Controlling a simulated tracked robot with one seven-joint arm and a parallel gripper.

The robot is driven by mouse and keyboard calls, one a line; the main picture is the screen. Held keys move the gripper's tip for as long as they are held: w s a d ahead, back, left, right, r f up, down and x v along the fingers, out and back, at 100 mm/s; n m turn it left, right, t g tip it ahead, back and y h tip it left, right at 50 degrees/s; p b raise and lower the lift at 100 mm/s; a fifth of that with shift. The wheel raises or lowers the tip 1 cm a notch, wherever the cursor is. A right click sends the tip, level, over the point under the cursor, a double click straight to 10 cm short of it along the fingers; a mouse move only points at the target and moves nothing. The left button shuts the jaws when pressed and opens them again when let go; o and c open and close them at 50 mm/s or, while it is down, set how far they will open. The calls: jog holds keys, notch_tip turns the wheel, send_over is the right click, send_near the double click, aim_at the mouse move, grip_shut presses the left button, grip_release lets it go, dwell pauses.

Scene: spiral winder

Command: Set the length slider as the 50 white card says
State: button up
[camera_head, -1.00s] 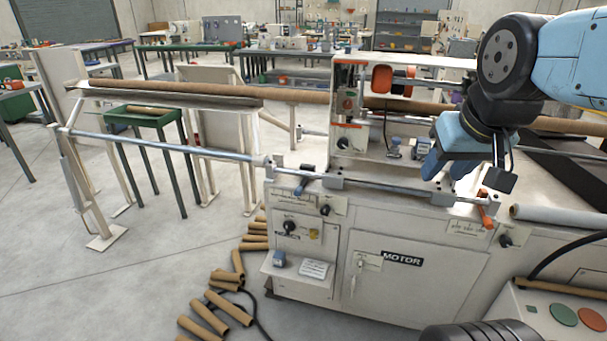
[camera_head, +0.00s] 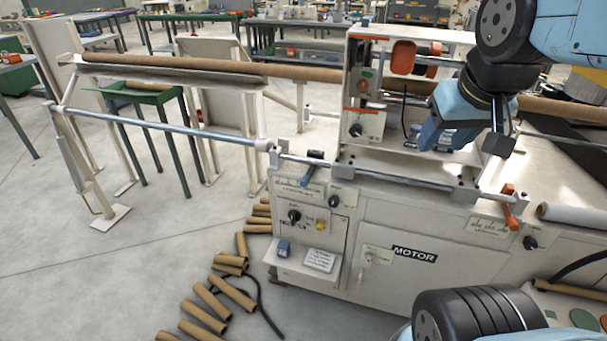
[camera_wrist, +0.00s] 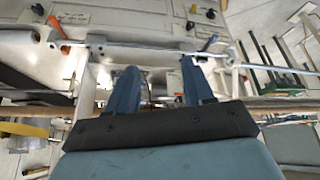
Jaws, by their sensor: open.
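A long steel rail runs along the front of the machine. An orange-handled clamp (camera_head: 509,205) is at the right end. I cannot tell which is the length slider.
A long cardboard tube (camera_head: 210,69) lies in a trough at the left and runs through the machine. Loose tubes (camera_head: 205,305) lie on the floor. A knob (camera_head: 294,216) is on the front panel. A white roll (camera_head: 575,217) lies at the right.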

jog(key=w+d+f+n+g+h, duration=0.1)
jog(key=w+f+n+g+h, duration=0.5)
jog(key=f, duration=0.3)
jog(key=n+t, duration=1.8)
jog(key=n, duration=1.1)
send_near(303, 184)
jog(key=x, duration=1.1)
jog(key=shift+w+d, duration=0.1)
jog(key=shift+w, duration=0.25)
jog(key=shift+c, duration=0.3)
grip_shut()
